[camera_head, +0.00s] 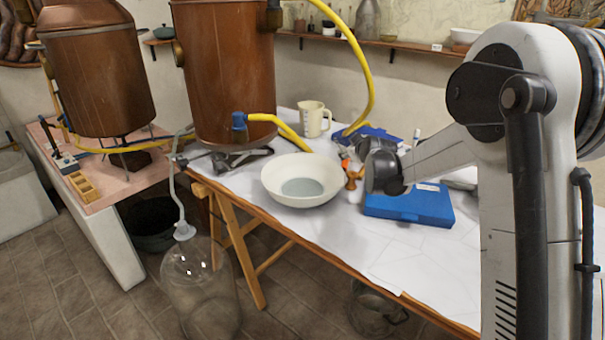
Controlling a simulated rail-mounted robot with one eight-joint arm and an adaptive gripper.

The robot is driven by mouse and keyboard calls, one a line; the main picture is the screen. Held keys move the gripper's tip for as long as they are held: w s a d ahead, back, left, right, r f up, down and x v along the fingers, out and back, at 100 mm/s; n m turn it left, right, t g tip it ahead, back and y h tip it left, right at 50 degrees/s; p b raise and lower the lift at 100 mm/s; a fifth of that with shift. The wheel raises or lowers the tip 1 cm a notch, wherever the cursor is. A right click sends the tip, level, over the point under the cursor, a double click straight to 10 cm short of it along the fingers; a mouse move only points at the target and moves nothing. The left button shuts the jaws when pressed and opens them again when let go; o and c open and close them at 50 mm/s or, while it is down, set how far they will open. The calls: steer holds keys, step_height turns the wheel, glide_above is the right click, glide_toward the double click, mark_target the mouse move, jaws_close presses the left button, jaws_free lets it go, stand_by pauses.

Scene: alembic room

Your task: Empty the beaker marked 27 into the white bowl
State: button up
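The white bowl (275,192) stands on the white-covered table, left of the middle, with a grey, liquid-looking patch in its bottom. A cream jug (313,119) with a handle and faint markings stands behind the bowl. I see no readable 27 on any vessel, so I cannot tell which is the beaker marked 27. My arm reaches in from the right, and its dark end part (383,168) is just right of the bowl, above a blue case. The gripper's fingers cannot be made out, nor whether it holds anything.
A blue case (410,205) lies right of the bowl, with a small orange-brown object (352,174) between them. A copper vessel (225,75) with yellow hoses (365,60) stands behind the bowl. A large glass bottle (198,285) stands on the floor. The table's front right is clear.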

steer(key=shift+w+d+m+g+y, duration=0.2)
steer(key=shift+d+m, duration=0.1)
steer(key=shift+d, duration=0.1)
steer(key=shift+w+d+m+g+y, duration=0.1)
steer(key=shift+w+d+m+y, duration=0.1)
steer(key=shift+d+m, duration=0.15)
steer(key=shift+w+d+r+m+g+y, duration=0.2)
steer(key=shift+d+m+g+y, duration=0.2)
steer(key=shift+d+m+y, duration=0.3)
steer(key=shift+w+m+y, duration=0.1)
steer(key=shift+m+y, duration=0.25)
steer(key=shift+y, duration=0.05)
